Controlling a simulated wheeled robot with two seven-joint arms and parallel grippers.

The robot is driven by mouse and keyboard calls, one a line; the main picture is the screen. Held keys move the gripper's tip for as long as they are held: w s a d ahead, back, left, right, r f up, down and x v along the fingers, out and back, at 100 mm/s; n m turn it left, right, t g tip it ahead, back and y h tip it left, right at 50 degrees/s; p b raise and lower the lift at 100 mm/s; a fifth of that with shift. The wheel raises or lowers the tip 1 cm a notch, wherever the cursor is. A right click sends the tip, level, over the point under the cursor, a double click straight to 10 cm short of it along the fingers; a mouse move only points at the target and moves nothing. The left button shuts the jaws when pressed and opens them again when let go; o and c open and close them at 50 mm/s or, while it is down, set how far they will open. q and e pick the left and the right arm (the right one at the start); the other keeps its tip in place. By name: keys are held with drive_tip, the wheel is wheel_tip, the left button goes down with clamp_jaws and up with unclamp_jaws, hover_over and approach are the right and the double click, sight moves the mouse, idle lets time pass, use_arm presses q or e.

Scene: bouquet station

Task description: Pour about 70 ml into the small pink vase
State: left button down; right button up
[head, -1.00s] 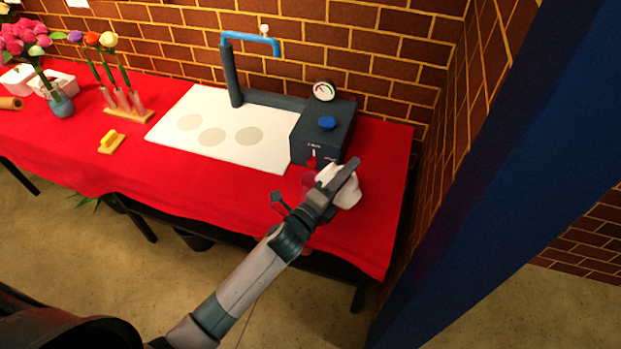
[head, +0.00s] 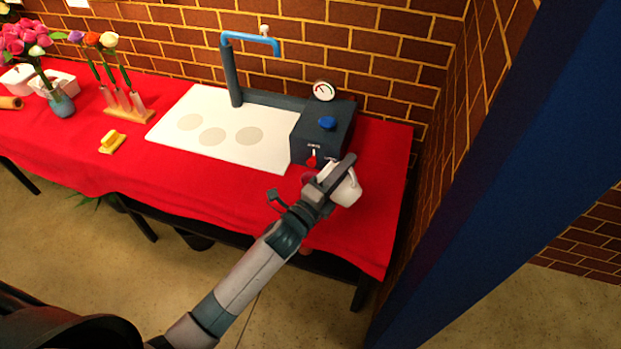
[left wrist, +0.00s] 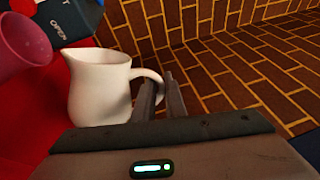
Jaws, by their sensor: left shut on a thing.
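My left gripper (head: 338,173) is shut on the handle of a white pitcher (head: 347,192) near the right end of the red table. In the left wrist view the gripper's fingers (left wrist: 160,92) close on the handle, and the pitcher (left wrist: 98,88) has its spout toward the pink vase (left wrist: 24,45). The pitcher looks tilted toward the vase, its spout close to the vase's rim. No liquid shows, and I cannot tell whether any is flowing. In the head view the vase (head: 308,178) is mostly hidden by the gripper. My right gripper is out of view.
A dark box (head: 322,133) with a blue knob, red lever and gauge stands just behind the vase. A white board (head: 222,145) with grey circles lies left of it. A flower rack (head: 130,115) and yellow piece (head: 111,141) are farther left. A brick wall (head: 370,50) is behind.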

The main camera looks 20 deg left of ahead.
sight(353, 183)
use_arm(q)
drive_tip(key=shift+w+a+r+n, duration=0.25)
drive_tip(key=shift+a+r+n, duration=0.4)
drive_tip(key=shift+n, duration=0.25)
idle(1.5)
drive_tip(key=shift+w+a+r+n+y+p, duration=0.15)
drive_tip(key=shift+a+n+p, duration=0.1)
drive_tip(key=shift+a+n, duration=0.1)
drive_tip(key=shift+w+a+r+n+y+p, duration=0.1)
drive_tip(key=shift+a+n+y+p, duration=0.05)
drive_tip(key=shift+a+n+p, duration=0.15)
idle(0.5)
drive_tip(key=shift+s+d+f+m, duration=0.1)
drive_tip(key=shift+d+f+m, duration=0.1)
drive_tip(key=shift+m, duration=0.05)
drive_tip(key=d+f+m, duration=0.1)
drive_tip(key=s+d+m+b, duration=0.1)
drive_tip(key=m, duration=0.1)
drive_tip(key=shift+d+f, duration=0.25)
drive_tip(key=shift+f, duration=0.1)
drive_tip(key=shift+d+f+m, duration=0.1)
drive_tip(key=shift+d+m, duration=0.15)
drive_tip(key=shift+m, duration=0.15)
